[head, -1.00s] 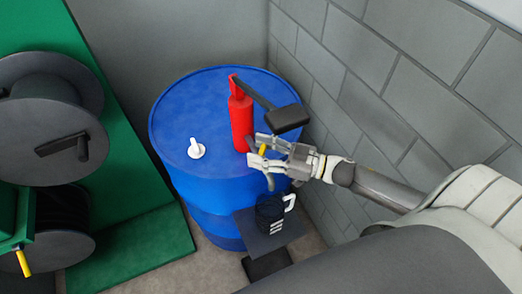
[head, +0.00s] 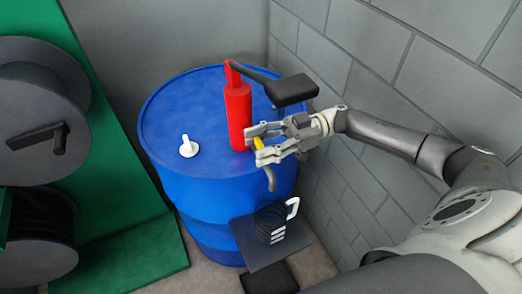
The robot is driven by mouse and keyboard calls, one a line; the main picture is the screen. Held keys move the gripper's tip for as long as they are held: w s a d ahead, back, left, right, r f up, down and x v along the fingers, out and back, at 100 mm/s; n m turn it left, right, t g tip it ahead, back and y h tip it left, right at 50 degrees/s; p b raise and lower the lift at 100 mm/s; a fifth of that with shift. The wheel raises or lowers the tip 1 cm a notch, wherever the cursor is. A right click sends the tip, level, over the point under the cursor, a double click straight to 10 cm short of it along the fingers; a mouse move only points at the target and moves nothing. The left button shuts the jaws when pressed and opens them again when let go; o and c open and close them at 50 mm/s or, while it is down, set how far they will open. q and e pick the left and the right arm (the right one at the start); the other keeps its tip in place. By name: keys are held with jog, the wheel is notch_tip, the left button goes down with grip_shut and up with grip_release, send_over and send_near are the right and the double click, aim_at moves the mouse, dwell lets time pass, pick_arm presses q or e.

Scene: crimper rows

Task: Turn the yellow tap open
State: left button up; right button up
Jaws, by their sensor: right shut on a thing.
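The yellow tap (head: 257,144) sits low on the right side of the red pump (head: 238,115), which stands upright on the blue drum (head: 170,120). Its grey spout (head: 270,180) hangs down past the drum's rim. My right gripper (head: 259,145) is shut on the yellow tap, with its fingers on both sides of it. The fingers hide much of the tap. My left gripper is not in view.
A black lever with a block-shaped handle (head: 292,90) reaches right from the pump top, close above my right gripper. A dark jug with a white handle (head: 291,208) stands on a grey plate (head: 262,252) below the spout. A white cap (head: 188,147) is on the drum. A grey block wall (head: 430,70) stands close at right.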

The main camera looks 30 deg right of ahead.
jog(key=shift+n+g, duration=0.3)
jog(key=shift+g, duration=0.2)
jog(key=o, duration=1)
jog(key=shift+o, duration=0.2)
jog(key=d, duration=0.7)
jog(key=shift+d, duration=0.25)
jog(key=shift+s, duration=0.15)
